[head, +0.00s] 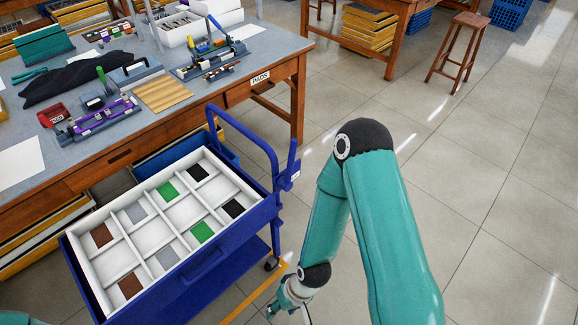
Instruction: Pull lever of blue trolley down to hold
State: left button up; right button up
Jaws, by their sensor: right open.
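The blue trolley (190,290) stands in front of the workbench. Its white tray has compartments, several of them with brown, grey, green or black pieces. A blue tubular push handle (243,117) rises at its far right end. A short upright blue piece, which looks like the lever (293,155), stands at the right corner beside that handle. My right gripper (287,305) is low at the bottom centre, right of the trolley and well below the lever. It is open, apart from the lever, and partly cut off by the frame edge. My left gripper is out of view.
The wooden workbench (290,50) with tools and eyeglass parts fills the upper left, close behind the trolley. A yellow floor line (240,308) runs beside the trolley. A stool (460,50) stands far off at the upper right. The tiled floor to the right is clear.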

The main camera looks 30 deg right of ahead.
aim_at(284, 182)
jog(key=k, duration=1.2)
jog(key=z, duration=0.3)
jog(key=i, duration=0.45)
jog(key=z, duration=0.45)
jog(key=i, duration=1.4)
jog(key=u, duration=0.6)
